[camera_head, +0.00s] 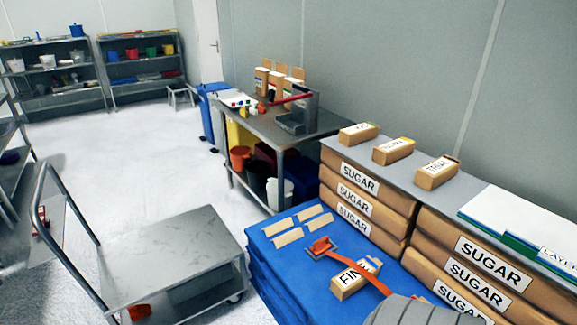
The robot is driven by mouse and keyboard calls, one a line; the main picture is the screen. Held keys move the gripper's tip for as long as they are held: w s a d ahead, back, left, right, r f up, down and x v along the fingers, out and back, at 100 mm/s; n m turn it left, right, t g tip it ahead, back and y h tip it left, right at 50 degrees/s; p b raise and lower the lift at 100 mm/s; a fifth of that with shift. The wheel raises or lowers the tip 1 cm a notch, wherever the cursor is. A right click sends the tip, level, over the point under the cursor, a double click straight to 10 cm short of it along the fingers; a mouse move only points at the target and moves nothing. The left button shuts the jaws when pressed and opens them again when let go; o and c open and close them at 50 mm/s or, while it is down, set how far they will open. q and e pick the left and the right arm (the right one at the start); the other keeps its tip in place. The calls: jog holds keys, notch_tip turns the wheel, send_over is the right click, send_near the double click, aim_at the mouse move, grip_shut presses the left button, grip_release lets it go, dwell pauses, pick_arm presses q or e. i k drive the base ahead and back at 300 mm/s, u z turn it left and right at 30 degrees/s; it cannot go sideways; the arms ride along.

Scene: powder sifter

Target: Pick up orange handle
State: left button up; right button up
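An orange-handled tool lies on the blue surface (262,252) at the lower middle. Its head, grey with orange (321,247), is at the upper left end. The long orange handle (362,272) runs from there down and to the right, passing by a small box marked with black letters (347,286). Its lower right end comes close to a grey ribbed rounded shape (415,312) at the bottom edge; I cannot tell what that shape is or whether they touch. Neither of my grippers is visible.
Several tan packets (289,237) lie beside the tool's head. Stacked sugar bags (358,180) rise behind, under a grey board with small boxes (437,172). A metal cart (165,250) stands at left, a grey worktable (285,127) behind.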

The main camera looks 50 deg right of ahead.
aim_at(322, 244)
jog(key=i, duration=1.35)
jog(key=z, duration=3.45)
jog(key=i, duration=1)
jog(key=u, duration=0.05)
